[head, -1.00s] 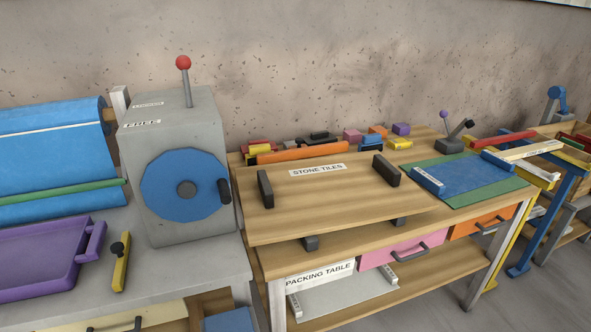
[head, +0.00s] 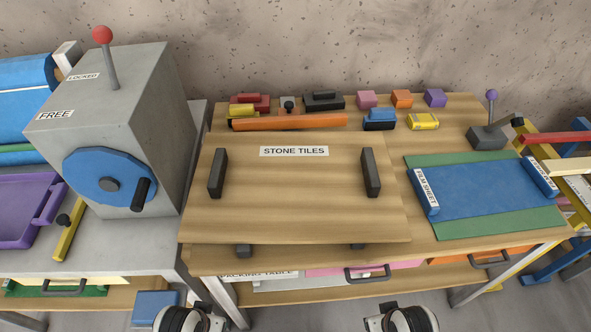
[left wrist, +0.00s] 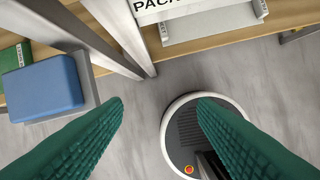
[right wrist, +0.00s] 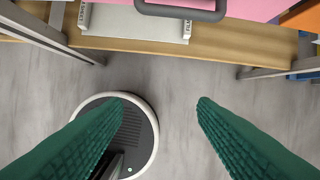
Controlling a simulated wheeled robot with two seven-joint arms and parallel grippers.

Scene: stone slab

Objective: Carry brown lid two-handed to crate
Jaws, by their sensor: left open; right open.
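The brown lid (head: 290,200) is a flat wooden board labelled "STONE TILES" on the packing table, with a dark upright handle on its left (head: 218,173) and one on its right (head: 371,172). Small dark blocks show under its front edge. My left gripper (left wrist: 160,104) is open and empty over the floor, its green fingers apart. My right gripper (right wrist: 162,103) is also open and empty over the floor. In the head view, only my wrists show at the bottom edge, in front of and below the lid. I cannot make out a crate.
A grey machine (head: 125,140) with a blue wheel stands close left of the lid. A blue film sheet (head: 480,190) on a green mat lies to the right. An orange roll (head: 290,122) and several small coloured blocks lie behind. A pink drawer (head: 325,269) is below the front edge.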

